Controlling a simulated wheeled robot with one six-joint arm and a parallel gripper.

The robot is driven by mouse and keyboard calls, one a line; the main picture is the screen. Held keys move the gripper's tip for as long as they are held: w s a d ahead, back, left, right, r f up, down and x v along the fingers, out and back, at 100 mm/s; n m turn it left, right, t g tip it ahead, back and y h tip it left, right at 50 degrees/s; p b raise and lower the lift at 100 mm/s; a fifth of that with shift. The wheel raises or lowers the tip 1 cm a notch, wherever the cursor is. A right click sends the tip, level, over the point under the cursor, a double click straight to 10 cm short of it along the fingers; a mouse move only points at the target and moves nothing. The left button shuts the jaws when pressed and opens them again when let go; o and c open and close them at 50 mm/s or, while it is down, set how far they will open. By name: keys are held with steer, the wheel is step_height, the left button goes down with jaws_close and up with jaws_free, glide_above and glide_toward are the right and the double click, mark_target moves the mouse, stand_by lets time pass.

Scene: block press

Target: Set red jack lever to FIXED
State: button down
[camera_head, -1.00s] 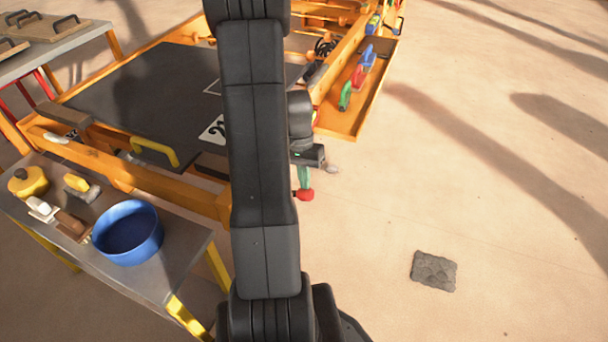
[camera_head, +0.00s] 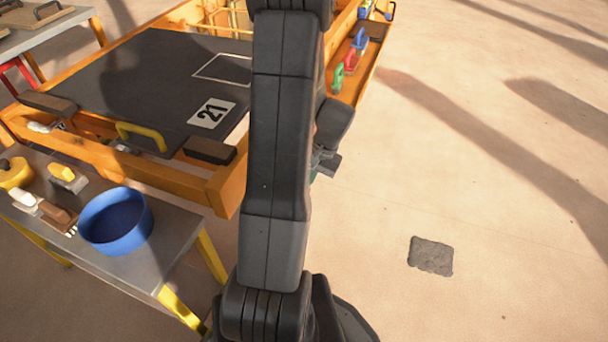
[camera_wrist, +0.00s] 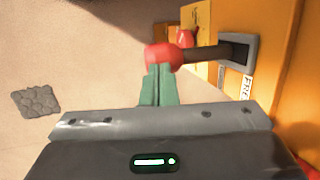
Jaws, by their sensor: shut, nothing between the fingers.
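The red jack lever has a round red knob (camera_wrist: 163,56) on a dark shaft (camera_wrist: 205,53). The shaft runs right into a grey-framed slot (camera_wrist: 238,52) on the orange press frame. A white label (camera_wrist: 248,88) that seems to read FREE is beside the slot's lower end in the wrist view. My gripper (camera_wrist: 158,72) has green fingers, shut and empty, with their tips right at the knob's near side. I cannot tell whether they touch it. In the head view the knob is hidden and my gripper is mostly behind my arm.
The orange press (camera_head: 232,185) with its dark top (camera_head: 130,80) stands left of my arm. A grey side table (camera_head: 165,255) holds a blue bowl (camera_head: 115,222) and tools. A grey stone slab (camera_head: 431,256) lies on open floor to the right.

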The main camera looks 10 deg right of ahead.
steer(key=shift+t+y, duration=0.3)
steer(key=shift+y, duration=0.1)
steer(key=shift+s+d+f+b, duration=0.1)
steer(key=shift+f+b, duration=0.6)
steer(key=shift+f, duration=0.6)
steer(key=shift+s+d+f+b, duration=0.1)
steer(key=shift+f+b, duration=0.6)
steer(key=shift+f, duration=0.8)
